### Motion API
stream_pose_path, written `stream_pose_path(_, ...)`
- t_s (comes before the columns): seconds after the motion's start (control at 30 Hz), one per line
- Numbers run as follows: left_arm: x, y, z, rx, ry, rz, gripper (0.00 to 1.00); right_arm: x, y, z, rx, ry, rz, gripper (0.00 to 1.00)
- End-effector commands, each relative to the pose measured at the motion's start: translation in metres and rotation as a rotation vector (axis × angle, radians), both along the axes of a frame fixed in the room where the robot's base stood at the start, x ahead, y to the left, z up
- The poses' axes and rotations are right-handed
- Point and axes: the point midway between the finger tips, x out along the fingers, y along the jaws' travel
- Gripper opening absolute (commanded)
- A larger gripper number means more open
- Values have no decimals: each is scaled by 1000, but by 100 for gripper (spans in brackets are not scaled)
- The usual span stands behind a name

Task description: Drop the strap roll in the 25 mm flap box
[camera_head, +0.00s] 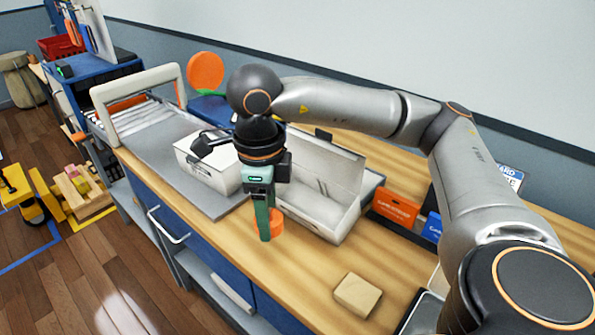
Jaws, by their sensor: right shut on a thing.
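My right gripper (265,230) points down in front of an open white box (318,228). Its green fingers are shut on an orange roll (277,222), which is partly hidden behind them. The roll is on the near side of the box, outside its opening. The open box has a raised lid at its back right and shows a pale inside. No size marking is readable on either box. My left gripper is not in view.
A tan block (357,295) lies on the wooden bench (310,285) near its front edge. Orange (396,209) and blue (432,228) boxes stand right of the open box. A roller conveyor (150,112) with a pale arch is at the left. Bare bench lies before the open box.

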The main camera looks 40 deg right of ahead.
Motion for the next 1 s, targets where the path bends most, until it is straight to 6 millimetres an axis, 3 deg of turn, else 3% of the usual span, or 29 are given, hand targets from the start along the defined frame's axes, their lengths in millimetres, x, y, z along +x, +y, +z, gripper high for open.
stream_pose_path(1.0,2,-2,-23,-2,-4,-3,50,-25,-44,37,0,-15,-1908,4)
